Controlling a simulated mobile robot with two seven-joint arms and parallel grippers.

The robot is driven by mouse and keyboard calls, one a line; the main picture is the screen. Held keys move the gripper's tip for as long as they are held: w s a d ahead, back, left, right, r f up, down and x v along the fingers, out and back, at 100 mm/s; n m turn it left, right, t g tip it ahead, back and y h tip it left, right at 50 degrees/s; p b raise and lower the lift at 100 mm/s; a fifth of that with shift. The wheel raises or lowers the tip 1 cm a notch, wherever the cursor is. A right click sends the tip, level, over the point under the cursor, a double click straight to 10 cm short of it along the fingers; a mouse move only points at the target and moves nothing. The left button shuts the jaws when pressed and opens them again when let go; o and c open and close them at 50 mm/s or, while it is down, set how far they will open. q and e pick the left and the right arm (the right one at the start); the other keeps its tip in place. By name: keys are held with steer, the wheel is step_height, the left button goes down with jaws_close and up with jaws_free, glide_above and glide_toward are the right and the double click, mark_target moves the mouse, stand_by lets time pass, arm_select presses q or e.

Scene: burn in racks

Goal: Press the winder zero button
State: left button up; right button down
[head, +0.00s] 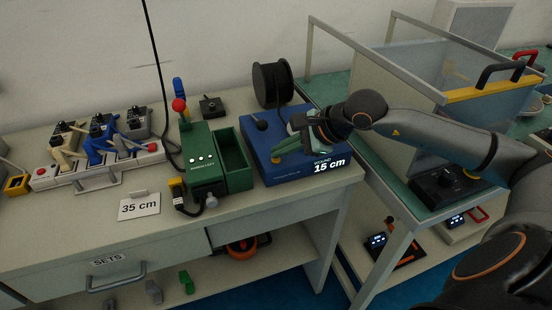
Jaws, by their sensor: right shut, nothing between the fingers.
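The winder is a blue box (265,172) on the bench, with a black spool (272,84) behind it. Its display (329,165) reads "WOUND 15 cm". My right gripper (281,146) reaches in from the right over the winder's top, shut with nothing held. It covers part of that top. I cannot tell whether its tips touch the surface, and I cannot clearly make out the zero button. My left gripper is not in view.
A green machine (203,160) with a red-knobbed lever stands left of the winder. Several clamp devices sit on a power strip (97,165) at left. A railed frame (362,40) stands at right.

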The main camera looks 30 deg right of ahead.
steer(key=shift+f, duration=0.2)
stand_by(0.5)
steer(key=shift+r, duration=0.85)
steer(key=shift+r+p, duration=1.8)
steer(key=shift+r, duration=0.75)
